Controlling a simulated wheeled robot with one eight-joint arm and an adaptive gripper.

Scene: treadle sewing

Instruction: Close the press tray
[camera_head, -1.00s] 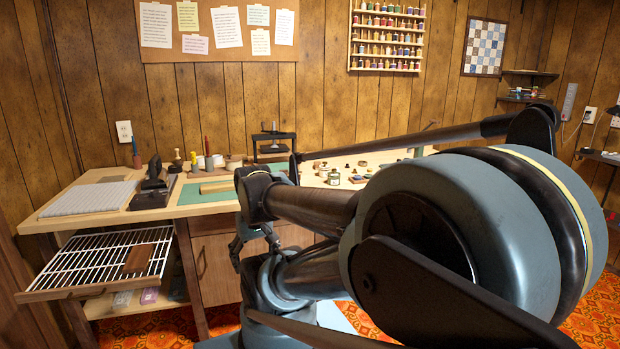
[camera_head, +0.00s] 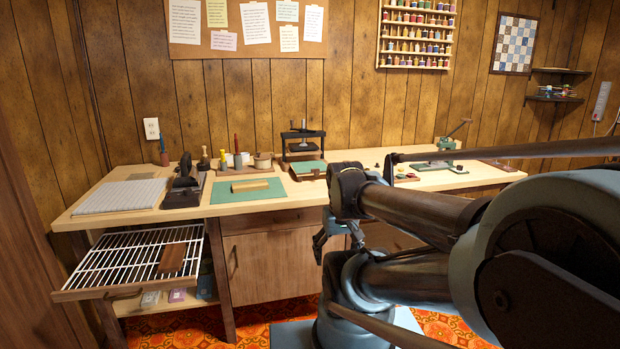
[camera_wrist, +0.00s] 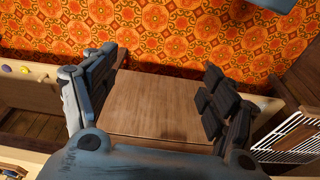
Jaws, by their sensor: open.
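A black press (camera_head: 303,145) stands at the back of the workbench. A flat green tray-like piece (camera_head: 308,168) sits at its front, jutting toward the bench's front; how far it is out is hard to tell. A slatted white rack tray (camera_head: 120,262) is pulled out under the bench at the left, with a brown block (camera_head: 172,258) on it; its edge also shows at the right of the wrist view (camera_wrist: 302,132). My gripper (camera_wrist: 155,92) is open and empty, fingers apart, in front of a brown wooden panel (camera_wrist: 160,105). It is right of the rack tray, apart from it.
The workbench (camera_head: 215,208) carries a green mat (camera_head: 220,192), a ribbed grey pad (camera_head: 122,196), a dark iron-like tool (camera_head: 183,188) and several small tools. A cabinet door (camera_head: 268,267) is shut below. Orange patterned floor (camera_head: 170,331) lies open in front.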

